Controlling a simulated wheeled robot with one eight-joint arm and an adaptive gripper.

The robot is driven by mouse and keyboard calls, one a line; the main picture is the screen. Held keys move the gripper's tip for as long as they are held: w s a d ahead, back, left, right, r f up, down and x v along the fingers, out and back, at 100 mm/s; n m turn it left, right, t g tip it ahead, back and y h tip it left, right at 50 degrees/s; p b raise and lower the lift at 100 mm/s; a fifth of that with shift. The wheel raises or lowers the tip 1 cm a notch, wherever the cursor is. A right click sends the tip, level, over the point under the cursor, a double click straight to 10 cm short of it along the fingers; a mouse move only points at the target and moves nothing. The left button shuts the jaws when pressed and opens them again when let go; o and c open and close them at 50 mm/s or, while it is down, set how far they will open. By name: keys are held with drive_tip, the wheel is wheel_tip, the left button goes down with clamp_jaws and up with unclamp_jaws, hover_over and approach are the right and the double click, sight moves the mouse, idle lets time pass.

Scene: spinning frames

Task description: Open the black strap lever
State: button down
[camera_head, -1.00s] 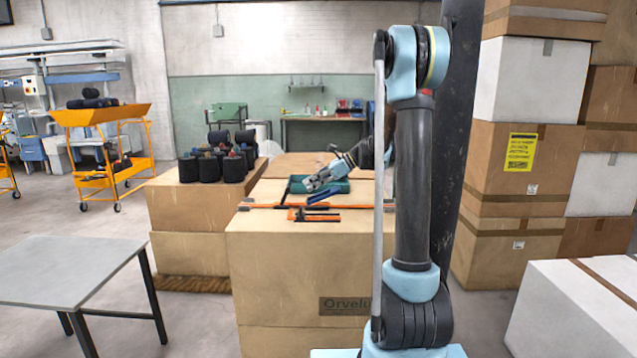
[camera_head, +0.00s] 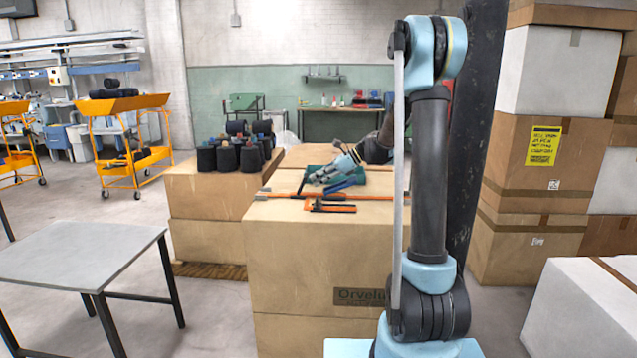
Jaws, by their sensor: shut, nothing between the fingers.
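An orange strap or bar (camera_head: 375,197) runs across the top of the near cardboard box. A thin black bar (camera_head: 302,183) stands up at a slant from its left part, beside the green tray; it may be the black strap lever, but it is too small to be sure. My gripper (camera_head: 313,178), grey with light blue, reaches in from the right over the tray. Its fingers are shut and empty, just right of the black bar. I cannot tell whether they touch it.
The green tray (camera_head: 316,176) lies under my gripper. A blue-handled tool (camera_head: 341,187) and an orange-and-black tool (camera_head: 330,207) lie in front of it. Several black containers (camera_head: 228,157) stand on the box to the left. A grey table (camera_head: 85,250) stands at front left.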

drive_tip(key=shift+a+r+h, duration=0.4)
drive_tip(key=shift+r+h, duration=0.1)
drive_tip(key=shift+h, duration=0.2)
